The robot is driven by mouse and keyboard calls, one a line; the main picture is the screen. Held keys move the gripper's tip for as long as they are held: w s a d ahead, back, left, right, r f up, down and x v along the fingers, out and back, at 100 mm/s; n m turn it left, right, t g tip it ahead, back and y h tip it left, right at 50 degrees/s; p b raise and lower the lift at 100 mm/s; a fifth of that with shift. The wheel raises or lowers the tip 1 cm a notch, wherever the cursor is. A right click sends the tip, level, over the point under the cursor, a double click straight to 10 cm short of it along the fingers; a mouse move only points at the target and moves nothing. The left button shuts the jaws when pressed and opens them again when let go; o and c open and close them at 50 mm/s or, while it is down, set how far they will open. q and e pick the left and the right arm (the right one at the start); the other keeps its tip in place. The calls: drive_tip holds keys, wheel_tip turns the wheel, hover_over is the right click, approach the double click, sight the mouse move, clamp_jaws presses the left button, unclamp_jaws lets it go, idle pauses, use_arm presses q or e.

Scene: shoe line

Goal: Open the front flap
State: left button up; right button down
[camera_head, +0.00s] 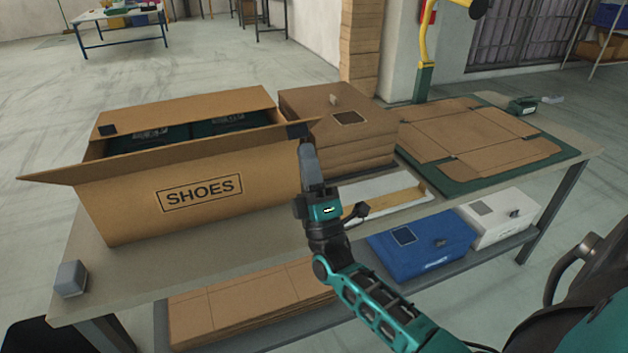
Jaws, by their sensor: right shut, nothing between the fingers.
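The brown cardboard box marked SHOES (135,212) stands on the left half of the table. Its top shows an opening with dark green boxes (217,124) inside. The front flap (190,157) is a long strip along the near top edge, tilted outward, its left tip sticking out past the box. The back flap (190,105) stands raised behind the opening. My right gripper (306,143) is shut and empty at the right end of the front flap, beside a dark patch there; I cannot tell if they touch. My left gripper is not in view.
A stack of brown cartons (349,148) stands right of the box. A flat cardboard blank (480,133) lies on a green mat (560,152) at the right. A small grey block (71,278) sits at the table's front left. Blue (420,246) and white boxes (499,216) are on the lower shelf.

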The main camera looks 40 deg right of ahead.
sight(300, 123)
drive_tip(key=shift+w+d+r, duration=0.1)
drive_tip(key=shift+w+r, duration=0.2)
drive_tip(key=shift+r, duration=0.05)
drive_tip(key=shift+h, duration=0.3)
drive_tip(key=r+p, duration=0.1)
drive_tip(key=p, duration=0.1)
drive_tip(key=r+g+p, duration=0.1)
drive_tip(key=p, duration=0.1)
drive_tip(key=shift+w+r, duration=0.15)
drive_tip(key=shift+w, duration=0.1)
drive_tip(key=shift+w+d+r+p, duration=0.1)
drive_tip(key=shift+w+r+p, duration=0.15)
drive_tip(key=shift+p, duration=0.5)
drive_tip(key=shift+w+d+r+p, duration=0.1)
drive_tip(key=shift+w+r+p, duration=0.2)
drive_tip(key=shift+r, duration=0.25)
drive_tip(key=shift+w+r, duration=0.35)
drive_tip(key=shift+d+y, duration=0.1)
drive_tip(key=shift+y, duration=0.3)
